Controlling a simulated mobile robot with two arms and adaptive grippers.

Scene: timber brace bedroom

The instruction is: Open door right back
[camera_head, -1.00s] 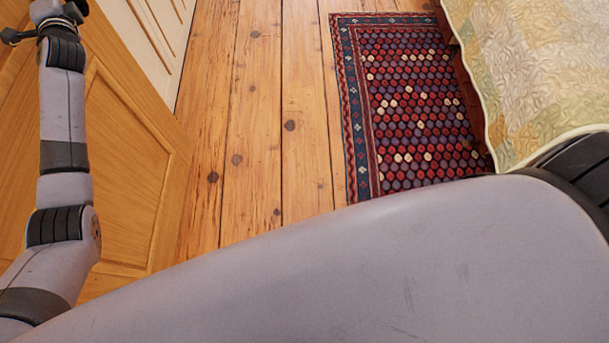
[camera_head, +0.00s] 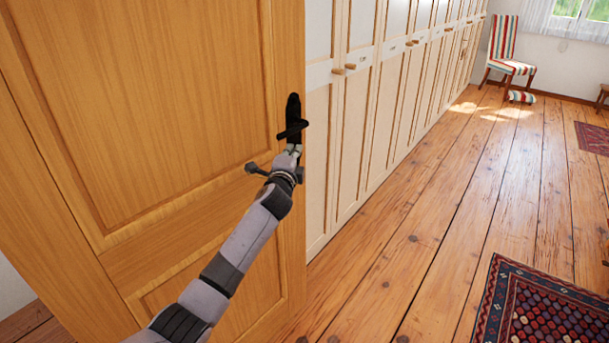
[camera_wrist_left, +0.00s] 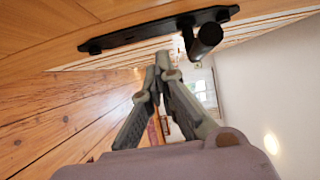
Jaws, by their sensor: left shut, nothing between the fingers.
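The wooden door (camera_head: 150,110) fills the left of the head view, its handle-side edge standing in front of white wardrobes. Its black handle plate (camera_head: 293,105) with a lever is near that edge. In the wrist view the plate (camera_wrist_left: 150,31) and lever (camera_wrist_left: 207,42) are at the top. My left gripper (camera_head: 292,150) is at the lever in the head view. In the wrist view its fingers (camera_wrist_left: 164,66) are shut and empty, pointing just below the plate and lever. I cannot tell whether they touch the handle. My right gripper is not in view.
White wardrobes (camera_head: 385,90) line the wall beyond the door. The plank floor (camera_head: 400,260) is clear in the middle. A patterned rug (camera_head: 545,310) lies at the lower right. A striped chair (camera_head: 503,45) stands at the back by the window.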

